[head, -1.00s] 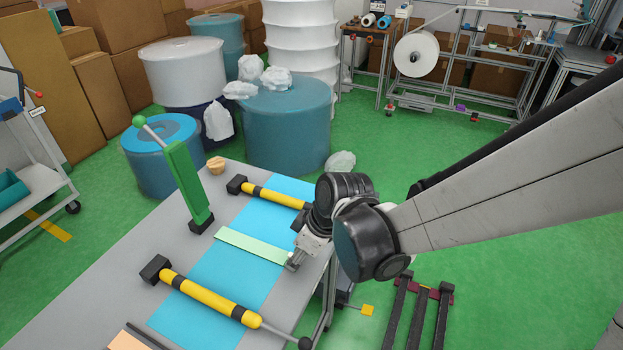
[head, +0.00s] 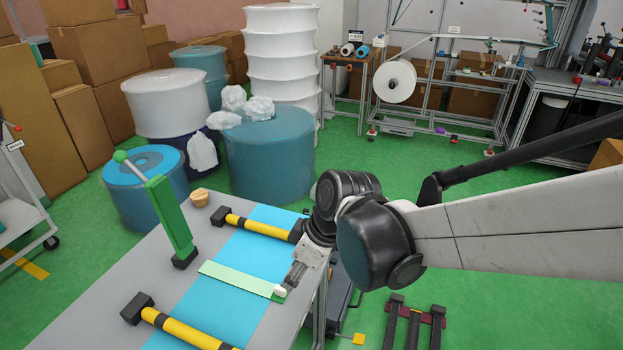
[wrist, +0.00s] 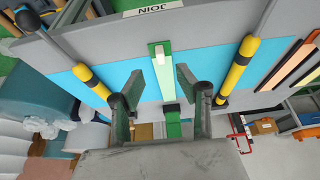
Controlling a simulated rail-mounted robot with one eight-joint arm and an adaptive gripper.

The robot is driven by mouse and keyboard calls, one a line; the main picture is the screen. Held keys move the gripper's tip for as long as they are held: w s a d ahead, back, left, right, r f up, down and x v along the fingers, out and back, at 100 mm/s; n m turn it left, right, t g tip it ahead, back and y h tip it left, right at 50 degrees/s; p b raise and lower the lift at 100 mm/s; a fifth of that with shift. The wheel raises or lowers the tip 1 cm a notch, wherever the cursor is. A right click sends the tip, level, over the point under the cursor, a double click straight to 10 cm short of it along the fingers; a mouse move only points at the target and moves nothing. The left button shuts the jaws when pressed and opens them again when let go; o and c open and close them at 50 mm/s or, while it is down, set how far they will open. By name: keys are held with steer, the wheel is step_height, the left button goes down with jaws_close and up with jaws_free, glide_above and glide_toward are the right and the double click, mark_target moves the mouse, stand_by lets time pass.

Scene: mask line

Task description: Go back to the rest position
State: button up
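My gripper (head: 295,275) is above the near right edge of the grey worktable (head: 185,255), close to the end of a pale green strip (head: 236,278). In the wrist view its two fingers (wrist: 162,82) stand apart with nothing held between them. A small white block (head: 281,291) lies on the end of the strip, just clear of the fingertips; it also shows in the wrist view (wrist: 158,53). The strip lies across a light blue sheet (head: 222,300).
Yellow-and-black tools lie on both sides of the strip, one far (head: 258,228) and one near (head: 185,331). A green upright lever (head: 170,217) stands at the strip's left end. Blue and white rolls (head: 268,155) stand behind the table.

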steer(key=s+d+r+m+t+h, duration=0.1)
steer(key=s+d+r+m+t, duration=0.1)
steer(key=d, duration=0.6)
steer(key=s+d+r+m+t+h, duration=0.2)
steer(key=d+r+m, duration=0.2)
steer(key=d+m, duration=0.3)
steer(key=s+d+r+m+t+h, duration=0.1)
steer(key=s+d+r+m, duration=0.2)
steer(key=d, duration=0.6)
steer(key=shift+d+r+m+t, duration=0.3)
steer(key=shift+d+m+t, duration=0.1)
steer(key=shift+m, duration=0.7)
